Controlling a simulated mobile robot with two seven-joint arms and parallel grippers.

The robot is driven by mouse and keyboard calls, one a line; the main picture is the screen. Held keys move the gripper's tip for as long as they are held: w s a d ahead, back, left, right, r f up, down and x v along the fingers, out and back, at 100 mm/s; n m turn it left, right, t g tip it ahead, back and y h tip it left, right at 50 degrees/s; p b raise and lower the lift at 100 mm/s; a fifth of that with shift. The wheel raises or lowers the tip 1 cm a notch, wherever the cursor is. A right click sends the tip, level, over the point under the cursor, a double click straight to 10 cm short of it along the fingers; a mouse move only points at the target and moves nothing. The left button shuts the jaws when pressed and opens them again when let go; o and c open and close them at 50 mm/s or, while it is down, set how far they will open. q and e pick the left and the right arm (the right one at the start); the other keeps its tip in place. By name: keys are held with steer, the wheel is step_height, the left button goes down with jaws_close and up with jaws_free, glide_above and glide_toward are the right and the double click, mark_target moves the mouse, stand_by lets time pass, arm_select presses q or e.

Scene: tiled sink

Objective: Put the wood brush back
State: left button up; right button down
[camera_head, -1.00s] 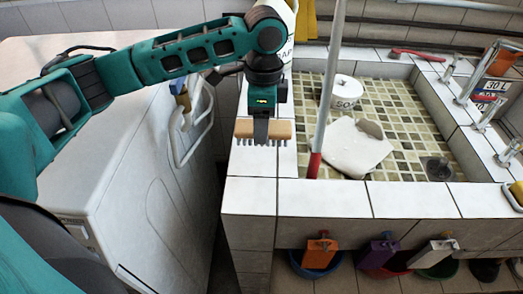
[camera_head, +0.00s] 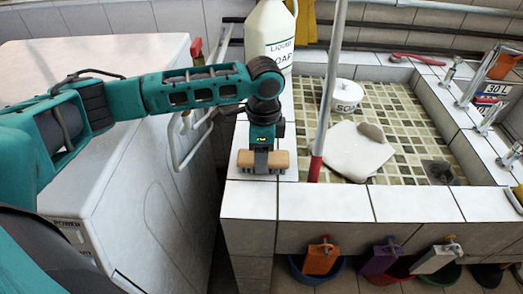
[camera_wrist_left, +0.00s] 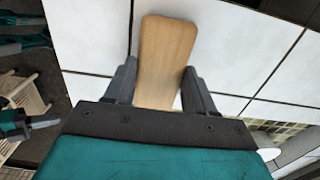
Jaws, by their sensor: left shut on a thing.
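The wood brush (camera_head: 277,161) is a light brown block held crosswise by my left gripper (camera_head: 263,166). It is low over the white tiled ledge (camera_head: 250,198) at the left of the sink. I cannot tell if its bristles touch the tiles; they barely show. In the left wrist view the brush (camera_wrist_left: 165,60) lies between the two dark fingers of my left gripper (camera_wrist_left: 158,85), which are shut on it. White tiles are beneath it. A teal part of mine with a grey finger-like piece (camera_wrist_left: 32,125) shows at the left edge, perhaps my right gripper; its state is unclear.
A white soap bottle (camera_head: 270,35) stands behind on the ledge. A red and white pole (camera_head: 322,130) rises close to the right. A white appliance (camera_head: 110,190) stands left.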

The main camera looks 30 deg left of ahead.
arm_select(q)
steer(key=o, duration=0.9)
steer(key=shift+o, duration=0.2)
steer(key=shift+r, duration=0.1)
step_height(320, 180, up, 12)
steer(key=p, duration=0.1)
steer(key=shift+d+p, duration=0.15)
steer(key=shift+p, duration=0.15)
